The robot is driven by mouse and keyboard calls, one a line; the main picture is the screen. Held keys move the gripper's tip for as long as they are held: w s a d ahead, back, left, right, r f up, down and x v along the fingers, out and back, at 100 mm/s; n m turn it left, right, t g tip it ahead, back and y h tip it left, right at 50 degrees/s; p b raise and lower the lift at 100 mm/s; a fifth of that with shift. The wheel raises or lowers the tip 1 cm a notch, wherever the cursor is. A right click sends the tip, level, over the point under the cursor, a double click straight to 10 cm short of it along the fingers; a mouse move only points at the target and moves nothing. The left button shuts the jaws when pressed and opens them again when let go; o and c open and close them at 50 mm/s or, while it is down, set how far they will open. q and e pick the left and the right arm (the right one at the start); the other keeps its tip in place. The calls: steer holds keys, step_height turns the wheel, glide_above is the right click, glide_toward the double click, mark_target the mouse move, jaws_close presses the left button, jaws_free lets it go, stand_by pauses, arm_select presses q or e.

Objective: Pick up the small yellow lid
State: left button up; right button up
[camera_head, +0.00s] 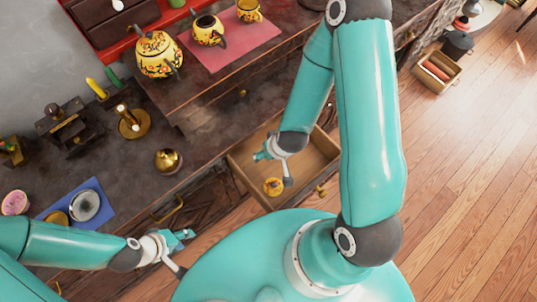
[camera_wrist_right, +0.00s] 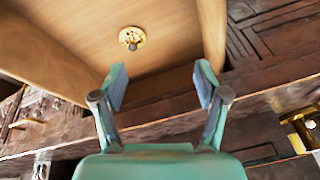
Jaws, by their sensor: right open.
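The small yellow lid (camera_head: 273,187) lies in the open wooden drawer (camera_head: 240,174), near the drawer's front. In the right wrist view the lid (camera_wrist_right: 132,37), patterned with a dark knob, lies on the drawer floor beyond my fingertips. My right gripper (camera_head: 274,167) is over the drawer, close to the lid in the head view but apart from it in the wrist view (camera_wrist_right: 160,82). It is open and empty. My left gripper (camera_head: 181,252) is open and empty, in front of the cabinet at the lower left.
A large yellow teapot (camera_head: 158,55), a smaller pot (camera_head: 207,29) and a cup (camera_head: 249,10) stand on the raised top, partly on a red mat (camera_head: 232,58). A brass round pot (camera_head: 168,161) sits on the lower counter. Drawer walls surround the lid.

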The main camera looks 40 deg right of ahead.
steer(key=w+d+f+b, duration=0.1)
steer(key=d+f+b, duration=0.1)
steer(key=f+b, duration=0.1)
steer(key=w+d+f+h+b, duration=0.1)
steer(key=w+d+f+b, duration=0.1)
steer(key=b, duration=0.3)
steer(key=w+d+f+h+b, duration=0.1)
steer(key=f+b, duration=0.3)
steer(key=shift+w+d+f, duration=0.4)
steer(key=b+x, duration=0.1)
steer(key=x, duration=0.1)
steer(key=b+x, duration=0.1)
steer(key=x, duration=0.1)
steer(key=b+x, duration=0.2)
steer(key=shift+w+a, duration=0.3)
steer(key=shift+w, duration=0.1)
arm_select(q)
step_height(320, 180, down, 17)
steer(key=shift+f, duration=0.15)
arm_select(e)
steer(key=shift+r, duration=0.1)
arm_select(q)
steer(key=shift+a, duration=0.1)
arm_select(e)
steer(key=shift+c, duration=0.2)
steer(key=c, duration=1.2)
